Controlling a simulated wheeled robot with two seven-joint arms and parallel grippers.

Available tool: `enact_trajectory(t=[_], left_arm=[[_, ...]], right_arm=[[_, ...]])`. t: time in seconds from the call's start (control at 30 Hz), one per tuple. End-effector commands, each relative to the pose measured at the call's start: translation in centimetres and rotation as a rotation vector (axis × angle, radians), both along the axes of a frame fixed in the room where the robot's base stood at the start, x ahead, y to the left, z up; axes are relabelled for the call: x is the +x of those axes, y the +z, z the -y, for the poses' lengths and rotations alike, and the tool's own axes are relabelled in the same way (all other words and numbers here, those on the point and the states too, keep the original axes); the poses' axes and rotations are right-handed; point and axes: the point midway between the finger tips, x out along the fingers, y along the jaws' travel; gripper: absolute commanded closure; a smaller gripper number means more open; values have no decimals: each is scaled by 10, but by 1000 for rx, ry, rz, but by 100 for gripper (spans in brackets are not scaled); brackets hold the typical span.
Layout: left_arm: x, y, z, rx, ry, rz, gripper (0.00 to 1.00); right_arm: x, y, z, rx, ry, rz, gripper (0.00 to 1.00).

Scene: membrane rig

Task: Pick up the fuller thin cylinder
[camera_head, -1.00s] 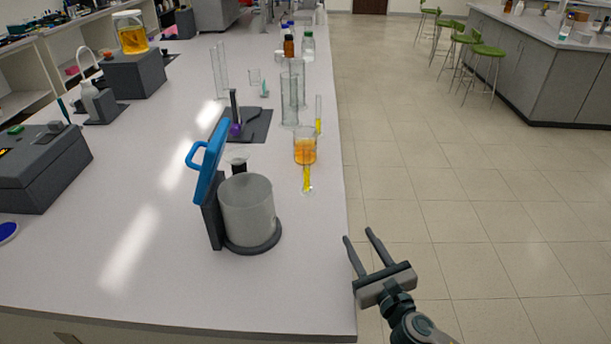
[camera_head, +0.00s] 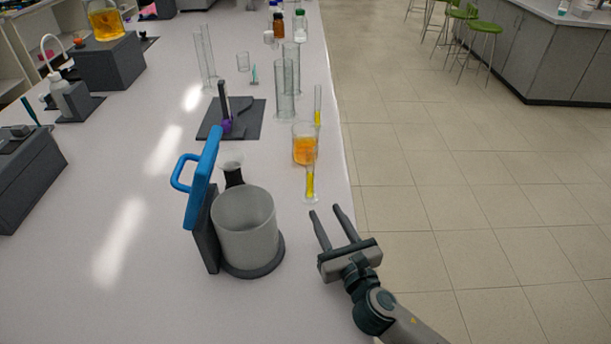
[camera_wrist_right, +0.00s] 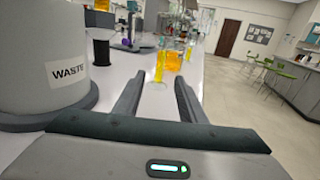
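A thin glass cylinder (camera_head: 311,183) with yellow liquid stands upright near the table's right edge, in front of the beaker of orange liquid (camera_head: 303,150). A second thin cylinder (camera_head: 317,107) stands farther back, with a shorter yellow column at its bottom. The nearer one looks fuller. My right gripper (camera_head: 325,210) is open and empty, its fingers pointing at the nearer cylinder from just in front of it, not touching. In the right wrist view that cylinder (camera_wrist_right: 159,69) shows upright beyond the gap between the fingers. My left gripper is not in view.
A grey waste bin (camera_head: 246,229) with a raised blue-handled lid stands left of my right gripper, labelled WASTE in the wrist view. A dark flask (camera_head: 233,172) is behind it. Empty tall cylinders (camera_head: 285,88) stand farther back. Right of the table edge is open floor.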

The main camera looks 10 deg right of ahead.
Motion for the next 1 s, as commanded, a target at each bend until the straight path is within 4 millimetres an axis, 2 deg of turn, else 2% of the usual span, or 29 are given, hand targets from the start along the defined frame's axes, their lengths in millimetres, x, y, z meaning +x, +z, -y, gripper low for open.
enact_trajectory(t=[0.47,0.67,1.0], left_arm=[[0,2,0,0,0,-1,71],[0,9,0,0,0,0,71],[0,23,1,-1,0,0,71]], right_arm=[[6,0,-1,0,0,0,63],[31,2,-4,0,-2,1,63],[92,2,-11,1,-2,1,63]])
